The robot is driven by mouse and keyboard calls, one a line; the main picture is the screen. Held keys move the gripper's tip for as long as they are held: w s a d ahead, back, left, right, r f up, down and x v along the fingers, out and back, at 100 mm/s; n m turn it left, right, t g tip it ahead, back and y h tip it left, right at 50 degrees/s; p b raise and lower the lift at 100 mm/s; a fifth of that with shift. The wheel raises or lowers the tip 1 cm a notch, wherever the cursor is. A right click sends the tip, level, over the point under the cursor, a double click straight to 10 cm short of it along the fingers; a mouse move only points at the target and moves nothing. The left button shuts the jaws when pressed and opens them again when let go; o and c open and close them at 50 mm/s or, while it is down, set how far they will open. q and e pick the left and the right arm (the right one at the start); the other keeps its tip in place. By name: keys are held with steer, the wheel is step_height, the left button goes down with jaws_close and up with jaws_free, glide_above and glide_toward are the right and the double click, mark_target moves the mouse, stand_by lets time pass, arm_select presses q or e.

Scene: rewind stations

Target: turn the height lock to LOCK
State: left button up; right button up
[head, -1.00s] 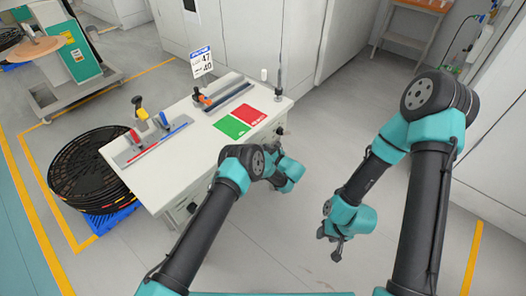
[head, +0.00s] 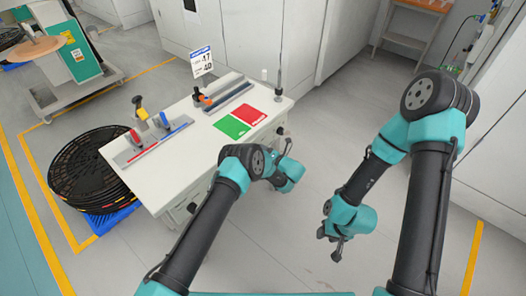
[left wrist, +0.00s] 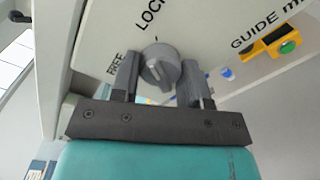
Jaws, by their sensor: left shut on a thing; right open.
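The height lock is a round grey knob (left wrist: 160,68) on a pale panel (left wrist: 205,22), seen close up in the left wrist view. The words FREE (left wrist: 116,63) and LOCK (left wrist: 150,17) are printed beside it, with a short dark mark above the knob. My left gripper (left wrist: 160,78) is shut on the knob, one finger on each side. Which word the knob points to is not clear. In the head view my left gripper (head: 288,160) is at the bench's right side, and the knob cannot be made out. My right gripper (head: 334,244) is open and empty, hanging over the floor.
The white bench (head: 185,165) carries a green card (head: 231,127), a red card (head: 249,115) and two rail fixtures. A stack of black reels (head: 92,170) stands left of it. The floor right of the bench is clear.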

arm_select(q)
steer(key=shift+m, duration=1.3)
steer(key=o, duration=0.9)
steer(key=shift+d, duration=0.1)
steer(key=v, duration=1.7)
steer(key=shift+s, duration=0.15)
